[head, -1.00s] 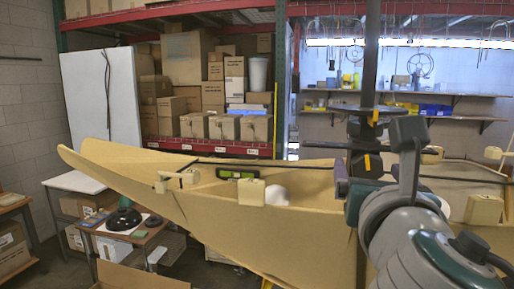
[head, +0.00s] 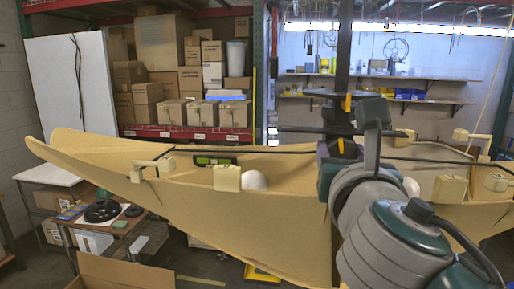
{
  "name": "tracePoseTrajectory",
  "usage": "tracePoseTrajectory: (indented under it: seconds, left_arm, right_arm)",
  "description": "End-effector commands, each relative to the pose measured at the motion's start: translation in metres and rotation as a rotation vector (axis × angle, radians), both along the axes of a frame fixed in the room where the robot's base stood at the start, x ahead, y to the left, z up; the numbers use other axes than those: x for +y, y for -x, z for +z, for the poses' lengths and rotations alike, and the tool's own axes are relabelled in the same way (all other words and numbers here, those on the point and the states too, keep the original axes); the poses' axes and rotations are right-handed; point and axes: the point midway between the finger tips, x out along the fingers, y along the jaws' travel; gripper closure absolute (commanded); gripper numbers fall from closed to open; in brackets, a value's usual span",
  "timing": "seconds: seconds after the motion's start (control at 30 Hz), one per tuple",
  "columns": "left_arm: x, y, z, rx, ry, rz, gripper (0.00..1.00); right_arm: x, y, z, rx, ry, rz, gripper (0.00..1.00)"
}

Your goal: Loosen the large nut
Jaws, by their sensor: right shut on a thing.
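A large tan lamp shade (head: 235,214) lies open side up like a wide bowl in the head view. A white bulb (head: 254,181) sits inside the shade. The large nut cannot be made out; the gripper and dark parts around the pole cover that spot. My left gripper is not in view.
Tan sockets (head: 227,178) and black rods (head: 240,150) stand along the shade. A low table (head: 130,232) with a black round part (head: 102,211) is at lower left, near an open carton (head: 135,272). Shelves of boxes (head: 164,42) and a white panel (head: 70,95) stand behind.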

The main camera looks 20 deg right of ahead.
Motion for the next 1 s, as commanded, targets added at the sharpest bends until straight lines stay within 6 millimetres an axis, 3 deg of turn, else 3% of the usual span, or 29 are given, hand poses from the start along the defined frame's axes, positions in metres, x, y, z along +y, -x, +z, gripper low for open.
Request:
tracePoseTrajectory:
  seconds: [0.23,0.63,1.0]
  left_arm:
    - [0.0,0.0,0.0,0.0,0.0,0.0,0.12]
    - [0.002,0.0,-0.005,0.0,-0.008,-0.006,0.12]
    - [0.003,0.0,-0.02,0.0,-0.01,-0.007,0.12]
  right_arm:
    - [0.0,0.0,0.0,-0.001,-0.001,0.001,0.98]
    - [0.0,0.0,-0.001,-0.048,-0.078,0.001,0.98]
    - [0.0,0.0,-0.002,-0.209,-0.338,0.0,0.98]
